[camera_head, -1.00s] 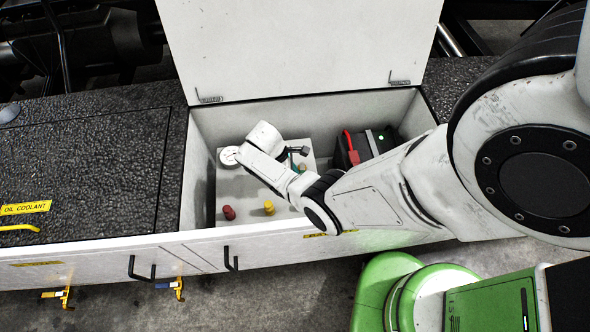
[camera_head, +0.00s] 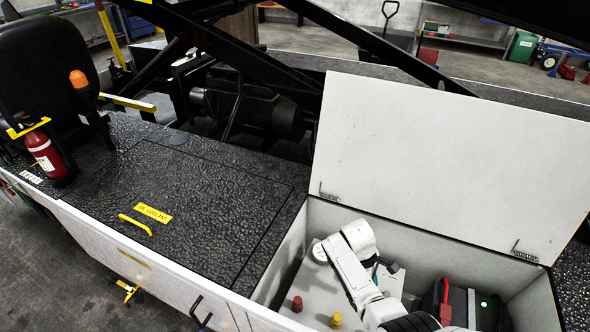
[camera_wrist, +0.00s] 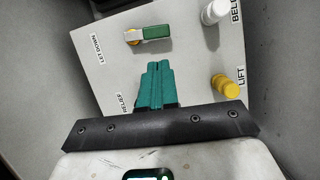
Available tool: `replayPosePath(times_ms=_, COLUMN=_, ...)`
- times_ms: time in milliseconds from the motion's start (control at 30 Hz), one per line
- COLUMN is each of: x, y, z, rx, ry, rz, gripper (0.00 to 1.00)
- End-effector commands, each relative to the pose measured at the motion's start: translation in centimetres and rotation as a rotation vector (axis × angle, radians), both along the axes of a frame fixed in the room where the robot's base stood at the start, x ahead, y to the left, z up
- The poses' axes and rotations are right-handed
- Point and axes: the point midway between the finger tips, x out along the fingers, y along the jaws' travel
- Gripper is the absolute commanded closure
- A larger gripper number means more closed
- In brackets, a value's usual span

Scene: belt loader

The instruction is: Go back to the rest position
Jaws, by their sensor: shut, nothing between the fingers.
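My gripper (camera_wrist: 157,84) shows in the wrist view with its teal fingers together and nothing between them. It is over a light panel (camera_wrist: 105,60) inside the open compartment. The fingertips point toward a green and yellow lever (camera_wrist: 148,35) near the label LET DOWN. A white knob (camera_wrist: 214,12) is at the upper right, and a yellow knob (camera_wrist: 226,86) stands by the label LIFT. The fingers partly hide the panel near RELIEF.
Compartment walls (camera_head: 430,240) surround my forearm, and the raised white lid (camera_head: 440,150) stands behind it. A black box with a red handle (camera_head: 462,305) is to the right. The dark textured deck (camera_head: 190,190), red extinguisher (camera_head: 45,153) and seat (camera_head: 45,75) are left.

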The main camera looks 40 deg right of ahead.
Motion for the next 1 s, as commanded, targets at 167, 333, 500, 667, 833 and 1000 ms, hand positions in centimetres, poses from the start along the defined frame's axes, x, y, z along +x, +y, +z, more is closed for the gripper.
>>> replayPosePath(times_ms=167, x=0.1, y=0.2, z=0.0, rx=-0.002, ry=-0.005, rz=-0.002, gripper=1.00)
replayPosePath(times_ms=333, x=1.5, y=2.2, z=0.8, rx=-0.032, ry=-0.081, rz=-0.023, gripper=1.00)
replayPosePath(times_ms=500, x=3.7, y=6.4, z=3.2, rx=-0.064, ry=-0.239, rz=-0.076, gripper=1.00)
replayPosePath(times_ms=667, x=4.6, y=10.8, z=6.5, rx=-0.065, ry=-0.391, rz=-0.132, gripper=1.00)
replayPosePath(times_ms=833, x=4.4, y=15.4, z=11.1, rx=-0.031, ry=-0.549, rz=-0.188, gripper=1.00)
replayPosePath(times_ms=1000, x=3.4, y=19.0, z=15.6, rx=0.021, ry=-0.668, rz=-0.235, gripper=1.00)
